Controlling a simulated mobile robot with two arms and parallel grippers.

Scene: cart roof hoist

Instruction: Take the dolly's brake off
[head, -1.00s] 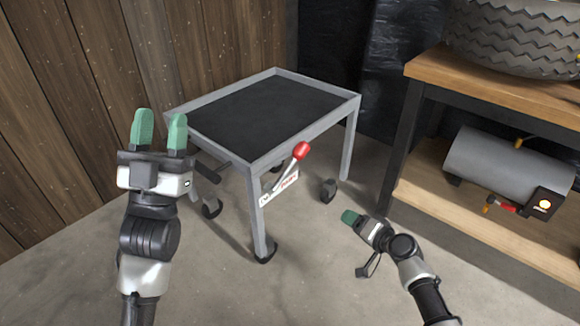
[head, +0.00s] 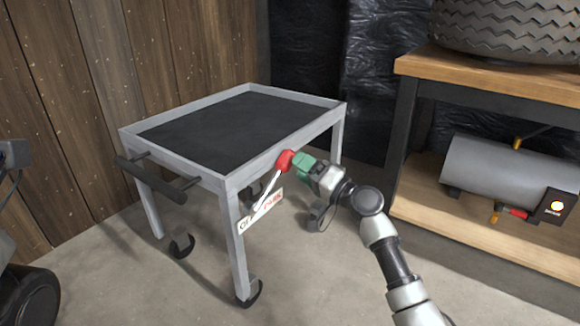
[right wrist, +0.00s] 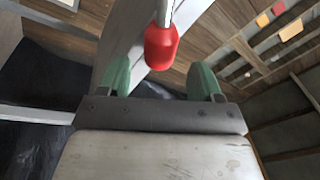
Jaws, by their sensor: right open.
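The dolly (head: 232,178) is a grey metal cart with a black top and wheels, standing on the concrete floor. Its brake lever has a red knob (head: 284,160) on a pale rod, slanting up to the right from a labelled plate (head: 262,212) on the near side. My right gripper (head: 303,163) is at the red knob from the right. In the right wrist view the knob (right wrist: 161,47) is between the two green fingers, which stand apart from it on both sides. My left gripper is out of the picture; only dark parts of my arm show at the left edge.
A wooden-topped bench (head: 490,75) stands at the right, with a tyre (head: 510,28) on top and a grey cylindrical heater (head: 500,172) on its lower shelf. A plank wall (head: 60,130) is behind the dolly at the left. The dolly's black push handle (head: 155,174) sticks out left.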

